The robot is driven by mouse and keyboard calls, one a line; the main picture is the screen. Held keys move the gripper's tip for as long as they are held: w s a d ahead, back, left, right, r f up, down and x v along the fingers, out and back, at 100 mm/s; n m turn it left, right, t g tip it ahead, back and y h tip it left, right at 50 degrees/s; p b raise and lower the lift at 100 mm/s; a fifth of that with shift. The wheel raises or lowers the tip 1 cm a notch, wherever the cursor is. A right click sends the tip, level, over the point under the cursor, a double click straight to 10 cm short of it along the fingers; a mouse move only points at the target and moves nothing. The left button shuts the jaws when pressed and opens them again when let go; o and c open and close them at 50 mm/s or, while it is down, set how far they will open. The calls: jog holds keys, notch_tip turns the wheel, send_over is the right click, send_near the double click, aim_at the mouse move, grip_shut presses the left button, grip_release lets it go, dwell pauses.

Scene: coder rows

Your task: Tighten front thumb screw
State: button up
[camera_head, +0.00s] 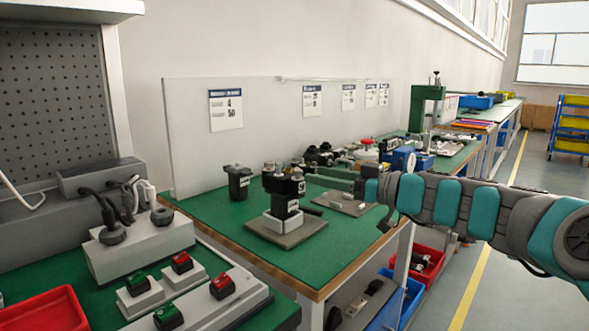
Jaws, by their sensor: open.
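A black block-shaped device (284,192) stands upright on a light base and a grey plate (284,232) on the green bench. Several small grey knobs sit on its top; one thumb screw (297,173) is at its right side. I cannot tell for sure which knob is the front one. My teal and grey arm reaches in from the right. Whether a finger touches the screw is too small to tell.
A dark container (238,183) stands left of the device. Switch boxes (180,275) and a red tray (45,312) are at front left. A panel (270,130) stands behind the bench.

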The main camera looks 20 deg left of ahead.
aim_at(298, 170)
jog(key=p+x, duration=0.1)
jog(key=x, duration=0.5)
jog(key=shift+a, duration=0.2)
grip_shut()
dwell(0.4)
